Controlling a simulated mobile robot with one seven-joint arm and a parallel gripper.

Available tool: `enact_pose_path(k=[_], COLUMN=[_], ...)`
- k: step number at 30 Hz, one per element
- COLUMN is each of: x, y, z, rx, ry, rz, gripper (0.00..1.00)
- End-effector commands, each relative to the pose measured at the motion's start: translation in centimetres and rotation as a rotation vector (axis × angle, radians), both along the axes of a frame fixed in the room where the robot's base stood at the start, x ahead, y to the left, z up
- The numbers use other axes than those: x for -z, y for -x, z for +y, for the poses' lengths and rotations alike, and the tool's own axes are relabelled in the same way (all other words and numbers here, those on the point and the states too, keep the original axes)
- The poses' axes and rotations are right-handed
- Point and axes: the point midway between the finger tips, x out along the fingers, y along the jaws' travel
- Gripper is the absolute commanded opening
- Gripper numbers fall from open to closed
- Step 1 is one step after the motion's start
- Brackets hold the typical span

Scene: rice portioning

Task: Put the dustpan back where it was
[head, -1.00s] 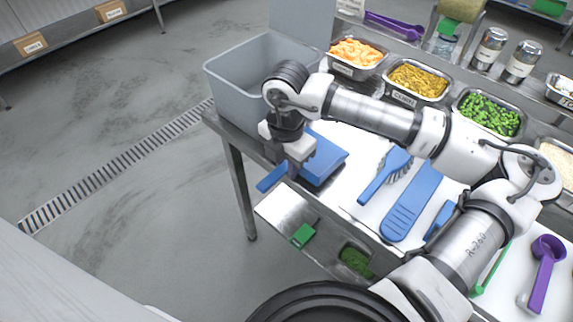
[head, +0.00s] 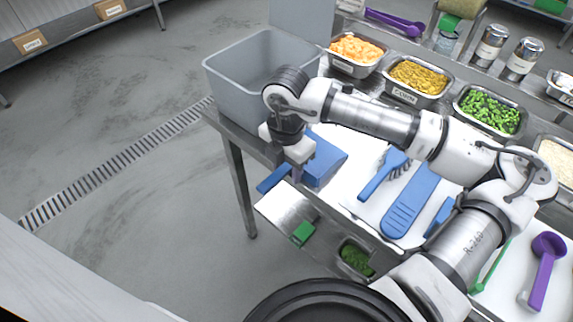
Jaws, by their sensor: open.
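The blue dustpan (head: 325,162) lies on the white work surface at the table's left end, beside the grey bin. Its blue handle (head: 273,179) sticks out past the table's front edge. My gripper (head: 297,172) is pointed down at the dustpan, between its pan and the end of the handle. The fingers are open around or beside the handle; my wrist partly hides them, so I cannot tell whether they touch it.
The grey bin (head: 222,80) stands close behind my wrist. A blue brush (head: 384,172) and a blue scraper (head: 411,202) lie to the right. Food trays, such as the corn tray (head: 424,99), line the back.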

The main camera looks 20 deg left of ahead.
Motion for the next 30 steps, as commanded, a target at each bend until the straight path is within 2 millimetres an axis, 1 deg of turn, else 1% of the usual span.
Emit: enact_pose_path(k=[6,8,15,18,21,25,30], x=[-1.1,-2.1,-7.5,-9.4,-10.9,-12.0,-12.4], y=[-0.1,-0.1,-0.1,0.0,-0.1,0.0,0.0], z=[0.0,0.0,0.0,0.0,0.0,0.0,0.0], rx=[0.001,0.001,0.002,0.0,0.002,0.001,0.0], ry=[0.0,0.0,0.002,0.0,0.001,0.001,0.0], rz=[-0.004,-0.005,-0.006,-0.004,-0.003,-0.001,0.0], gripper=[0.43,0.43,0.43,0.43,0.43,0.43,0.43])
